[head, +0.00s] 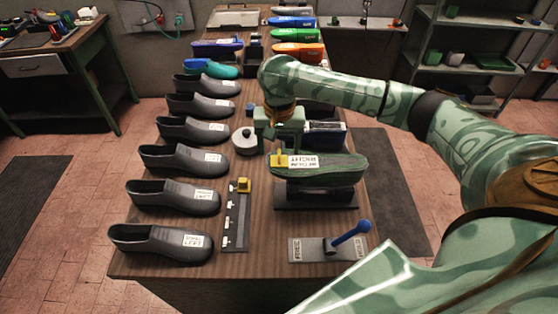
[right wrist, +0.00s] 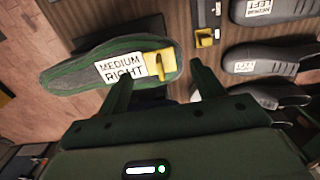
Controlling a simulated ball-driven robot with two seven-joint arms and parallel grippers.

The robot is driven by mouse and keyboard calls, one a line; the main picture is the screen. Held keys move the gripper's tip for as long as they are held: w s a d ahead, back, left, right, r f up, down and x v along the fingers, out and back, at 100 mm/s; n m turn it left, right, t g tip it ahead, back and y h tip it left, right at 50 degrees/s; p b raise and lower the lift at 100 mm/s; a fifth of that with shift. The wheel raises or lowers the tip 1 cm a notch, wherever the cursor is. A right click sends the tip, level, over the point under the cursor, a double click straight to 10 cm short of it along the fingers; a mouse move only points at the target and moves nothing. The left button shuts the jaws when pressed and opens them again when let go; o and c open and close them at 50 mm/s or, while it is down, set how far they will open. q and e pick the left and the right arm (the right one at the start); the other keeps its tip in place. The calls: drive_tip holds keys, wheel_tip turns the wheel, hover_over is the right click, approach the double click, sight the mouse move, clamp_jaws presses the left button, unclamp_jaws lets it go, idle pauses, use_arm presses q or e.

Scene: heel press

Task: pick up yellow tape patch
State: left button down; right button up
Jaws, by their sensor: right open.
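The yellow tape patch (head: 281,160) lies at the left end of a green shoe form with a white "MEDIUM RIGHT" label (head: 304,161), on the dark press stand (head: 315,194). In the right wrist view the yellow patch (right wrist: 160,64), with a raised tab, sits beside the label (right wrist: 120,67). My right gripper (head: 279,144) is open above and just behind the patch. Its two fingers (right wrist: 160,92) are apart, with the patch ahead of the gap; I cannot tell whether they touch the form. My left gripper is not in view.
A dark strip (head: 236,222) with a second yellow piece (head: 243,185) lies left of the press. Several labelled grey shoes (head: 165,240) line the table's left side. A round grey-topped object (head: 245,138) is close left of my gripper.

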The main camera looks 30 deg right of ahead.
sight(279, 154)
wheel_tip(279, 154, down, 4)
drive_tip(key=shift+r+b, duration=0.1)
drive_tip(key=shift+b, duration=0.5)
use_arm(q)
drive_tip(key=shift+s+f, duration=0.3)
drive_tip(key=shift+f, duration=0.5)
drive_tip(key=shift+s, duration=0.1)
use_arm(e)
drive_tip(key=shift+s, duration=0.1)
drive_tip(key=c, duration=1.2)
drive_tip(key=shift+r, duration=0.2)
